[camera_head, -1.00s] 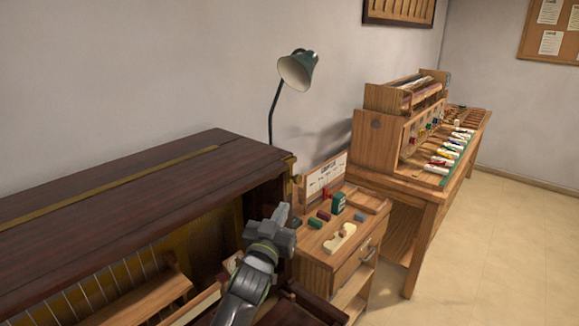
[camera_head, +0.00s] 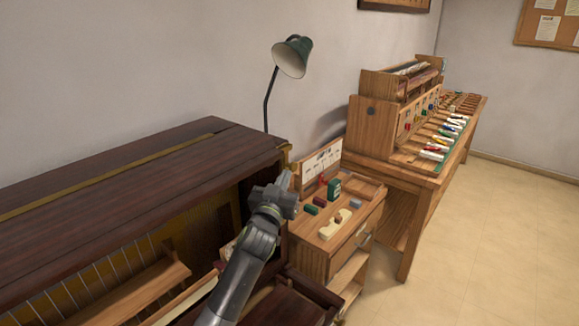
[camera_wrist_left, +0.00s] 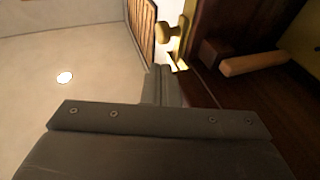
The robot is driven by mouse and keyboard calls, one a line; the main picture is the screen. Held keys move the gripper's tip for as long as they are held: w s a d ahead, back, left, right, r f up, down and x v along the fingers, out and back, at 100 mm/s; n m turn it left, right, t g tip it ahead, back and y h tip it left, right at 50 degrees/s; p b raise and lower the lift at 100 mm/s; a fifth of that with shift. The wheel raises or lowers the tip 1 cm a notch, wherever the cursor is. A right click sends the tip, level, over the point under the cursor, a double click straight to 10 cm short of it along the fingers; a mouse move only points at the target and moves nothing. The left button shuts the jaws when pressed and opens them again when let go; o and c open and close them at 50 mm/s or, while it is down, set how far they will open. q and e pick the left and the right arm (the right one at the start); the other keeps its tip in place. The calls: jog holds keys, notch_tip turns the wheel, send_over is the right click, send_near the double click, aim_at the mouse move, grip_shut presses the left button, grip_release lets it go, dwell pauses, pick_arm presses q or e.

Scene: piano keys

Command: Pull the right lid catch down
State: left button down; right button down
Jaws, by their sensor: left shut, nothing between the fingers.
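The right lid catch, a small brass piece (camera_head: 285,158), is at the right end of the dark piano case (camera_head: 130,165), just below the top lid. In the left wrist view a brass knob (camera_wrist_left: 171,32) that looks like this catch stands just beyond my fingertips. My left gripper (camera_head: 284,181) is shut and empty, just below the catch in the head view. Its closed fingers also show in the left wrist view (camera_wrist_left: 160,85); I cannot tell whether they touch the brass. My right gripper is not in view.
A green lamp (camera_head: 291,57) stands behind the piano's right end. A small wooden cabinet (camera_head: 315,255) with small parts on top is close to the right of my left gripper. A long workbench (camera_head: 425,180) stands farther right. Open floor (camera_head: 500,250) lies at the right.

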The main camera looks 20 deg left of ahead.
pick_arm(q)
jog(key=x, duration=0.4)
jog(key=shift+w, duration=0.25)
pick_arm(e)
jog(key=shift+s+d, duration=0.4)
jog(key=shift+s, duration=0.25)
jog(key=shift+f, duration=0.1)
